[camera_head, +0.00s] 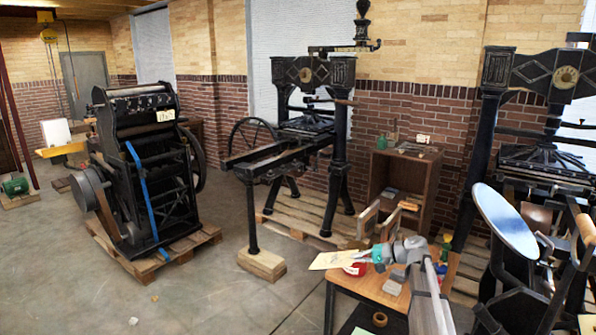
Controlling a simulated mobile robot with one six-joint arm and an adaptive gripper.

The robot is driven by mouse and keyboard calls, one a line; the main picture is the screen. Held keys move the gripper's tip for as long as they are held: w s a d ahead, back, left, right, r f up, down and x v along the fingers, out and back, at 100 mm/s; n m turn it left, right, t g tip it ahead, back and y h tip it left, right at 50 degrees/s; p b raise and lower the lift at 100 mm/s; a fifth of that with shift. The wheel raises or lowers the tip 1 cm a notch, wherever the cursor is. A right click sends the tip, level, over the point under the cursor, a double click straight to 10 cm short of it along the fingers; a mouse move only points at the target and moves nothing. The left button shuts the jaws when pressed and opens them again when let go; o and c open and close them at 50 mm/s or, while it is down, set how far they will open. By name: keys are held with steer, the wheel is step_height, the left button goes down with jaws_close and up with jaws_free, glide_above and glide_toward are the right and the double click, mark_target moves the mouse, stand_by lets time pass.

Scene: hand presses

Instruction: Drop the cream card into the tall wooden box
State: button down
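The cream card (328,260) is in the head view, lying nearly flat in the air, with faint dark marks on it. My gripper (366,256) is shut on its right end, over the far left part of a small wooden table. A tall brown wooden box (432,190) with an open front stands against the brick wall, behind and to the right of my gripper. Its lower part is partly hidden by upright light wooden pieces (368,220). I cannot tell whether these pieces form another box.
A press with a round disc (505,219) stands close on the right. Large black presses stand behind and left. The left floor is mostly clear.

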steer(key=s+d+f+b, duration=0.1)
steer(key=d+f+b, duration=0.1)
steer(key=f+b, duration=2.3)
steer(key=s+d+f+b, duration=0.1)
steer(key=f+b, duration=2.4)
steer(key=f, duration=0.1)
steer(key=shift+d+f, duration=0.15)
steer(key=shift+d, duration=0.2)
steer(key=shift+f+b, duration=0.15)
steer(key=shift+b, duration=0.2)
steer(key=shift+f+b, duration=2.8)
steer(key=shift+f, duration=0.05)
steer(key=c, duration=0.7)
jaws_free()
